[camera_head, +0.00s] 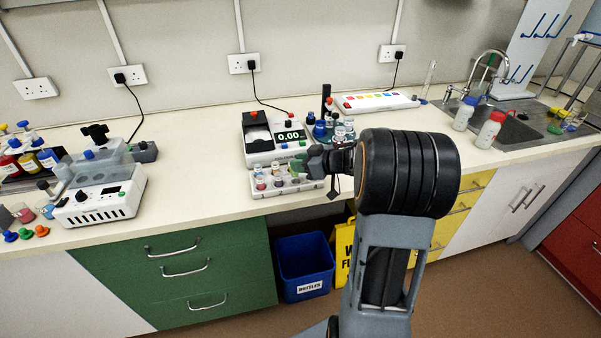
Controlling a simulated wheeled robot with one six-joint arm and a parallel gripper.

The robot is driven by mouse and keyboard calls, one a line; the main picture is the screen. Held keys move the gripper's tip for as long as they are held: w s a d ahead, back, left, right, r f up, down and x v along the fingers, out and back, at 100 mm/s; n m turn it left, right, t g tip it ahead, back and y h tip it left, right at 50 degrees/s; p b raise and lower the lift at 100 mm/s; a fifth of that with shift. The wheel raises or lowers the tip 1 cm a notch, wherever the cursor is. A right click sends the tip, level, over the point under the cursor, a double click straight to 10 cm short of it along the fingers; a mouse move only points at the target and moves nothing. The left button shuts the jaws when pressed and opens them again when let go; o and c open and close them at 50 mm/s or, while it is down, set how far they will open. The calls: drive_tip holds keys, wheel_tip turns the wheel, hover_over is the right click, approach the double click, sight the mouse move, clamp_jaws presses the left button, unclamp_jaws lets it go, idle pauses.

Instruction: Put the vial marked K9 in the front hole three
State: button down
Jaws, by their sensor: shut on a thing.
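A white vial rack (262,194) stands at the front edge of the bench, with several small capped vials (261,183) in its holes. My gripper (301,164) reaches in from the right, low over the rack's right part. It is shut on a vial, with a bit of green showing at the fingertips. The fingers and my arm hide most of that vial and the rack's right end. I cannot tell whether the vial is above a hole or partly in one. The vial marks are too small to read, so I cannot pick out K9.
A balance (258,148) reading 0.00 stands right behind the rack. Blue-capped bottles (320,131) stand behind my gripper. A white heater-like device (100,203) is at the left. A blue bin (304,262) is on the floor. The bench between device and rack is clear.

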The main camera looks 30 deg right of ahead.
drive_tip(key=shift+w+d+f, duration=0.1)
drive_tip(key=shift+w+f, duration=0.15)
drive_tip(key=shift+f, duration=0.15)
drive_tip(key=shift+f+b, duration=0.3)
drive_tip(key=shift+f, duration=1.15)
drive_tip(key=c, duration=0.9)
unclamp_jaws()
drive_tip(key=shift+c, duration=0.2)
